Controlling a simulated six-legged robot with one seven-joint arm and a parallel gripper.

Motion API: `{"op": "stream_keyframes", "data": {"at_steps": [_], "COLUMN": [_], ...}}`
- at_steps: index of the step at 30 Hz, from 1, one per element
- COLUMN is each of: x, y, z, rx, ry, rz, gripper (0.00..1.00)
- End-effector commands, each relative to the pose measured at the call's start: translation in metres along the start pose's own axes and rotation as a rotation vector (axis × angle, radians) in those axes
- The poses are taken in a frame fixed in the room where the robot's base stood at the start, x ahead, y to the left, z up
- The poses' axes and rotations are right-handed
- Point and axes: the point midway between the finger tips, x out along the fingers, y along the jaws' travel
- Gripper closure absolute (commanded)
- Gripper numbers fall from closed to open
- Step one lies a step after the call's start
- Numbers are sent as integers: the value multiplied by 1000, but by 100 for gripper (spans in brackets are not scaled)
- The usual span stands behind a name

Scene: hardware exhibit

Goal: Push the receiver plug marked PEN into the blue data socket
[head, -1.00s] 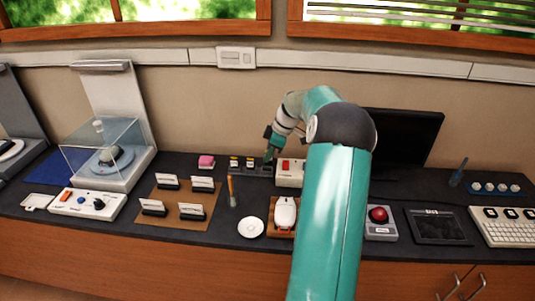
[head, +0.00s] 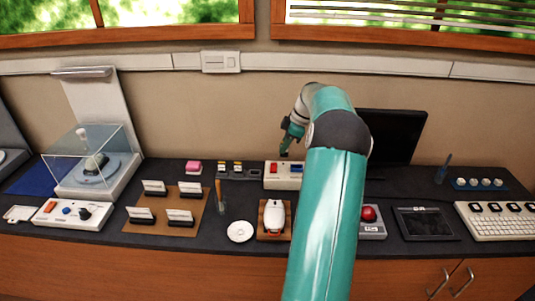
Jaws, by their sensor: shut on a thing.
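A white box (head: 284,185) at the back of the counter has a red part (head: 273,168) on its left and a blue part, the blue socket (head: 296,168), on its right. My gripper (head: 286,153) is above the box, just over its back edge, pointing down and apart from the blue socket. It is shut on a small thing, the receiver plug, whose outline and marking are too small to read. A dark rack (head: 240,174) left of the box holds small plugs with yellow labels (head: 230,166); its right end looks bare.
A pink block (head: 194,167) lies left of the rack. A pen in a holder (head: 220,196), a white round dish (head: 240,231) and a white mouse-like device (head: 274,215) stand in front. A dark monitor (head: 395,135) is behind my arm. A red button box (head: 370,220) is at right.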

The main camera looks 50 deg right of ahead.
Motion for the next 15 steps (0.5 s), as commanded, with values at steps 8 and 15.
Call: {"op": "stream_keyframes", "data": {"at_steps": [8,15], "x": [-13,-11], "y": [32,35], "z": [44,52], "rx": [-5,-7], "ry": [-14,-17], "rz": [-3,-5], "gripper": [100,100]}}
